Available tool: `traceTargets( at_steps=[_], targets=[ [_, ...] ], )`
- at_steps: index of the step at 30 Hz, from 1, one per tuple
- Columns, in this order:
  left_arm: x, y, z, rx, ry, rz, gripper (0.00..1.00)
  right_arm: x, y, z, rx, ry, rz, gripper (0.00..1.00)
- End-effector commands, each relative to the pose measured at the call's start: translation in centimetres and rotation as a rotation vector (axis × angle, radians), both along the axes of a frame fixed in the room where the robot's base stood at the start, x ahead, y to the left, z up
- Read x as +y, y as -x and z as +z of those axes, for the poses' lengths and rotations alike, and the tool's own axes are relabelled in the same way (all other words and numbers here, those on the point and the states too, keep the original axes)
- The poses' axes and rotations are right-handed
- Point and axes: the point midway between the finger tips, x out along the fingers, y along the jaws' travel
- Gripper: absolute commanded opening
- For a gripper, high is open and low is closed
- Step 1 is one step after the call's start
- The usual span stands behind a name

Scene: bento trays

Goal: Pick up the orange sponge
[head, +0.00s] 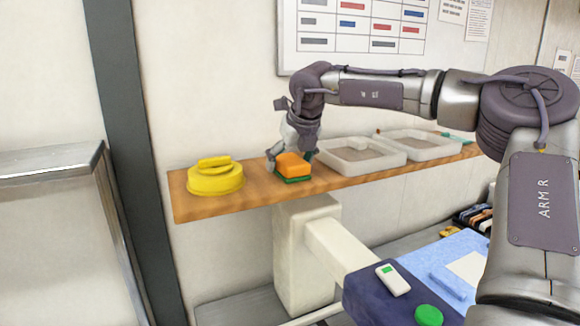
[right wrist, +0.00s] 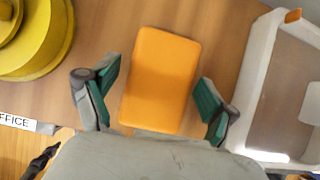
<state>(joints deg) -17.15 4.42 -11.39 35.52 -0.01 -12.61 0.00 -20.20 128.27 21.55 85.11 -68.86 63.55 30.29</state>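The orange sponge (head: 293,164) lies on the wooden shelf, with a green strip along its lower edge in the head view. It also shows as an orange block (right wrist: 160,80) in the right wrist view. My right gripper (head: 291,158) is at the sponge from above and behind. In the right wrist view my right gripper (right wrist: 158,90) is open, with one green-padded finger on each side of the sponge. A gap shows between each pad and the sponge. My left gripper is not in view.
The wooden shelf (head: 240,196) also holds a yellow round object (head: 215,180) left of the sponge and two white trays (head: 358,168) (head: 422,157) to the right. A wall stands close behind the shelf. Below is a dark blue surface with a green-marked white item (head: 393,280).

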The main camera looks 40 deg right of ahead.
Motion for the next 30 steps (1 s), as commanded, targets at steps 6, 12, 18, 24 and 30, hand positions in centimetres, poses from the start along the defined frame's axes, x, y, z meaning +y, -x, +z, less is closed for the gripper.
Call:
traceTargets(
  at_steps=[6,12,18,24,30],
  targets=[
    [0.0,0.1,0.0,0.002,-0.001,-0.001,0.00,0.0,0.0,0.0,0.000,0.000,0.000,0.42],
    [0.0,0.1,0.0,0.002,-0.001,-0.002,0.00,0.0,0.0,0.0,0.000,0.000,0.000,0.40],
    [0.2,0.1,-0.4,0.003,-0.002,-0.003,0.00,0.0,-0.1,1.2,-0.004,0.001,-0.002,0.40],
    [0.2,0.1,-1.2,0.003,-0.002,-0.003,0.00,0.0,-0.1,5.2,-0.004,0.003,-0.002,0.40],
    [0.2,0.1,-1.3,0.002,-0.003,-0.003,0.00,0.0,0.0,8.7,-0.001,0.002,-0.001,0.40]
  ],
)
